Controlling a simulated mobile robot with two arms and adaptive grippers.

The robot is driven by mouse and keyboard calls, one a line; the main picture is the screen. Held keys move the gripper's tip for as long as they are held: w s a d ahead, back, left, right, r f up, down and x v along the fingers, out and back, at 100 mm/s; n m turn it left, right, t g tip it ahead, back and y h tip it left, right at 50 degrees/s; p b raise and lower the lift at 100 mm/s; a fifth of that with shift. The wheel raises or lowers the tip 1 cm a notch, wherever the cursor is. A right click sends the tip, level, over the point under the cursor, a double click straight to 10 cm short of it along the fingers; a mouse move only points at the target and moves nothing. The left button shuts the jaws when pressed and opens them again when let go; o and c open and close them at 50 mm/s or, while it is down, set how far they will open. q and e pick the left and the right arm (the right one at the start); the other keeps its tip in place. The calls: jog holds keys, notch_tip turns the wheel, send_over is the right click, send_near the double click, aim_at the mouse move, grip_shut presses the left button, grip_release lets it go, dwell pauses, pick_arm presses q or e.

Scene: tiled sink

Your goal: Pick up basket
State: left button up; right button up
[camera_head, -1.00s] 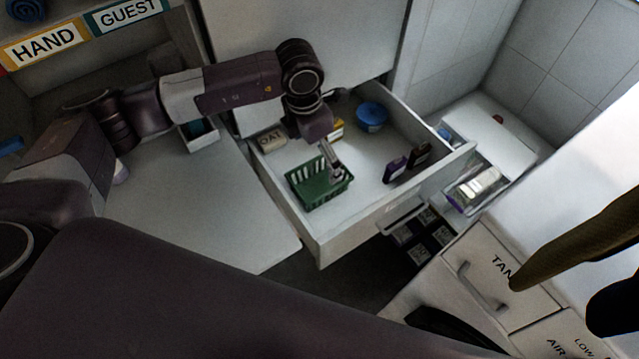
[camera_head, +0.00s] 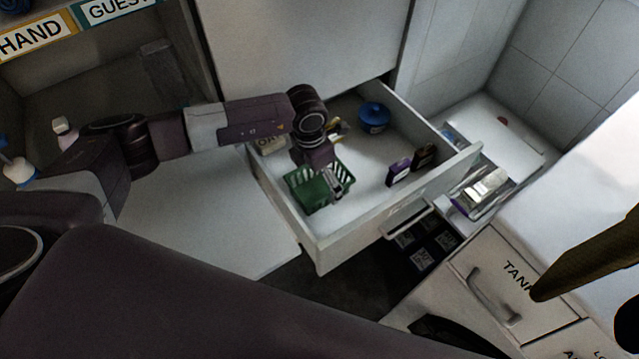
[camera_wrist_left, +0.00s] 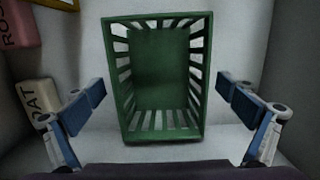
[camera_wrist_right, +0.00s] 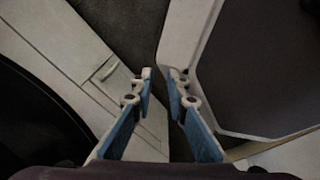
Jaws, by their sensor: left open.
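The green slatted basket (camera_head: 308,194) sits in the open drawer, near its front left corner. In the left wrist view the basket (camera_wrist_left: 160,65) is open toward the camera and lies between my spread fingers. My left gripper (camera_head: 333,190) is over the basket's right side in the head view. In the left wrist view its fingers (camera_wrist_left: 160,88) are open, one on each side of the basket, with gaps and no visible contact. My right gripper (camera_wrist_right: 161,76) is partly open and empty, pointing at the floor and cabinet fronts, away from the basket.
The drawer (camera_head: 355,222) also holds a blue-lidded tub (camera_head: 373,117), dark and purple boxes (camera_head: 398,172) and an OAT packet (camera_wrist_left: 38,102) left of the basket. A white surface (camera_head: 205,215) lies left of the drawer. A TANK-labelled cabinet (camera_head: 498,275) stands right.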

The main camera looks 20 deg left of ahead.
pick_arm(q)
jog(key=shift+f, duration=0.1)
jog(key=shift+c, duration=0.3)
pick_arm(e)
jog(key=shift+w+d, duration=0.2)
jog(key=shift+w, duration=0.1)
pick_arm(q)
jog(key=c, duration=1.3)
